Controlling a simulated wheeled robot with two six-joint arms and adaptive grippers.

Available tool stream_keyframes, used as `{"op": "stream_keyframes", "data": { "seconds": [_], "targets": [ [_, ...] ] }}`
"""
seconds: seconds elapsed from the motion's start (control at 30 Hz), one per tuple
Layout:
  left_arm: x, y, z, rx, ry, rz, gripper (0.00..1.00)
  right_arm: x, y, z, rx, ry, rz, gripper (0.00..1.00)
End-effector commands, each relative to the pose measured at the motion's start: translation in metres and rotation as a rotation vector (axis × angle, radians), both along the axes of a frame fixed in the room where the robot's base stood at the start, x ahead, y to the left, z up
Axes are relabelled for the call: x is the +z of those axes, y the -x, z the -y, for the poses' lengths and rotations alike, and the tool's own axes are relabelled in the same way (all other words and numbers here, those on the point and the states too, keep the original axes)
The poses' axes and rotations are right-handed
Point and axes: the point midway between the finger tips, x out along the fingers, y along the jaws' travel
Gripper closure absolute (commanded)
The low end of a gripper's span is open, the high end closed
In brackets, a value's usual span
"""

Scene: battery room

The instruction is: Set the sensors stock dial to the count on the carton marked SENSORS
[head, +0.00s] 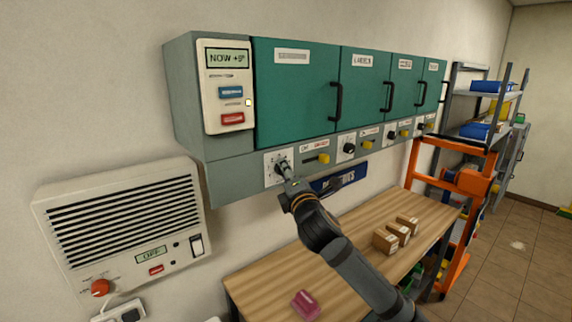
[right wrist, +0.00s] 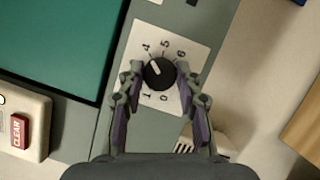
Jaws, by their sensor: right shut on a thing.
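A black dial (right wrist: 160,73) with a white pointer sits on a white numbered plate (right wrist: 172,100) in the right wrist view. The numbers 0, 1, 4, 5 and 6 show; others are hidden by a finger. The pointer aims up-left, near the 4 side. My right gripper (right wrist: 160,85) has its fingers on both sides of the dial, shut on it. In the head view it is at the leftmost dial plate (head: 272,168) under the cabinet. Three brown cartons (head: 385,241) stand on the bench; their markings are too small to read. My left gripper is not in view.
Green cabinet doors (head: 295,90) with handles are above the dial row. More dials (head: 349,148) and yellow levers (head: 319,158) are to the right. A wall heater (head: 125,225) is at left. The wooden bench (head: 270,285) holds a pink object (head: 306,303).

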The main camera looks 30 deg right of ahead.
Motion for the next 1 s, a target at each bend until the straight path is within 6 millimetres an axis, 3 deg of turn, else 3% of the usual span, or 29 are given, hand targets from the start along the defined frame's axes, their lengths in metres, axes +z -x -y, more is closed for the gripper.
{"op": "stream_keyframes", "data": {
  "seconds": [0.1,0.4,1.0],
  "targets": [
    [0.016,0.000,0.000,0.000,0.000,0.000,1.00,0.007,0.000,0.000,0.000,-0.110,-0.006,0.97],
    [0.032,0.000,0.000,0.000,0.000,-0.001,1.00,0.007,0.000,0.000,-0.001,-0.392,-0.027,0.97],
    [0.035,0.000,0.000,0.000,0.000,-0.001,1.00,0.006,0.000,0.002,-0.001,-0.955,-0.073,0.97]
  ]
}}
